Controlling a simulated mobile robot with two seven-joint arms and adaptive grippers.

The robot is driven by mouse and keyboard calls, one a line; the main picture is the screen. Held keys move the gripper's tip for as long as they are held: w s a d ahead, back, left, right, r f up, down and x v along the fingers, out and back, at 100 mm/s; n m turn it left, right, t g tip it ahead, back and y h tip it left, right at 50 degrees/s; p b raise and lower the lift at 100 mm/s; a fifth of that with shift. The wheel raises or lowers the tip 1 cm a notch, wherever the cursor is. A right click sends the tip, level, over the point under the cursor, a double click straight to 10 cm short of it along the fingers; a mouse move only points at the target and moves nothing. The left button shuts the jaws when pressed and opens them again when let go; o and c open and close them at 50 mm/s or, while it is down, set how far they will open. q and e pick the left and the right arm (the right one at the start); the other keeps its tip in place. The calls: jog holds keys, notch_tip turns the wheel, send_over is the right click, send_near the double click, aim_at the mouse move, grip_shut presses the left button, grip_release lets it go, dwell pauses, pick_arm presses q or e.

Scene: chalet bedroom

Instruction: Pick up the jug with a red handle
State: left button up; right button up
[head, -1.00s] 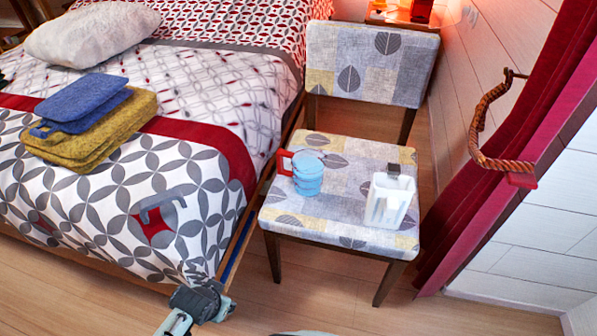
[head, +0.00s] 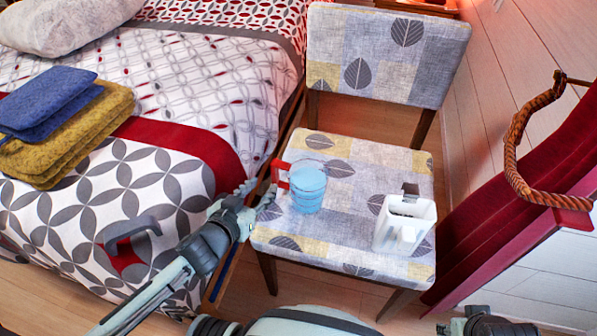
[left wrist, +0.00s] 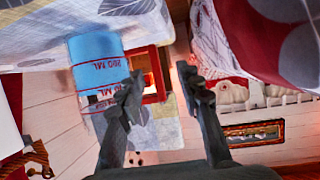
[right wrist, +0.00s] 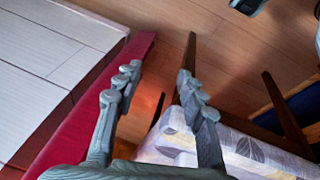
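The jug with a red handle (head: 308,190) is clear blue and stands upright on the chair seat, its red handle toward the left. In the left wrist view its blue body (left wrist: 98,62) is at upper left, with the red handle at its right. My left gripper (head: 257,195) is open and empty, just left of the handle over the seat's left edge. In the left wrist view the handle shows between its fingers (left wrist: 160,88), nearer the left one; contact cannot be told. My right gripper (right wrist: 160,80) is open and empty, low beside the chair.
A white jug (head: 405,225) stands on the seat (head: 345,232), right of the blue one. The chair's backrest (head: 385,55) rises behind. Folded blue and yellow cloths (head: 60,120) and a grey handle-shaped thing (head: 130,232) lie on the bed. A red curtain (head: 490,220) hangs at right.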

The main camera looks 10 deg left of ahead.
aim_at(273, 179)
pick_arm(q)
jog(key=x, duration=0.7)
jog(key=shift+d, duration=0.4)
jog(key=shift+r, duration=0.1)
grip_shut()
jog(key=shift+w+r, duration=0.1)
jog(key=shift+r, duration=0.05)
